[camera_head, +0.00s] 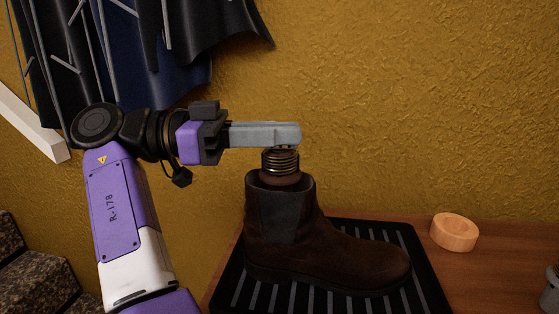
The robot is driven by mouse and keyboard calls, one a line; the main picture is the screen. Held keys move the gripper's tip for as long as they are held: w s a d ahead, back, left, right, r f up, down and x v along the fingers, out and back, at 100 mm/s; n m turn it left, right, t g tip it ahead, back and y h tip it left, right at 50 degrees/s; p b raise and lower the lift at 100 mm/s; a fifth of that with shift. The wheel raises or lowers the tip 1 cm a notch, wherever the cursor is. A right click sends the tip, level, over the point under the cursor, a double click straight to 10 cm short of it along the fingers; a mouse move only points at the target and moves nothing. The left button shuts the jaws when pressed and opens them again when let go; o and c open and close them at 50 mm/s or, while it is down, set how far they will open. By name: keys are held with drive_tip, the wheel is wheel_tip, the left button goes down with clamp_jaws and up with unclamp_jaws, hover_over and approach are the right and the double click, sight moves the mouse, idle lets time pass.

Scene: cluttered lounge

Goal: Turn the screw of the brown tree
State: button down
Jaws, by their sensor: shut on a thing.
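A dark brown ankle boot (325,245) stands upright, its toe to the right. The brown tree (281,178) shows as a small brown top in the boot's opening; the rest of it is hidden inside. A ringed, dark metal screw (280,161) rises from it. My gripper (288,136) reaches in level from the left, with its grey fingers right over the screw's upper end. The fingers are shut on the screw's top, which they mostly hide.
The boot stands on a black tray with pale ribs (425,268) on a wooden surface (488,262). A round light-wood piece (455,232) lies to the right. A grey object (550,292) is cut off at the right edge. Dark cloth (170,50) hangs at upper left, before a yellow wall (400,100).

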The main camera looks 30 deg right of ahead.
drive_tip(key=shift+f+m+g+y+b, duration=0.15)
drive_tip(key=shift+m+g+y+b, duration=0.15)
drive_tip(key=shift+m+g+b, duration=0.55)
drive_tip(key=shift+n, duration=0.35)
drive_tip(key=c, duration=1.5)
unclamp_jaws()
drive_tip(key=shift+o, duration=0.2)
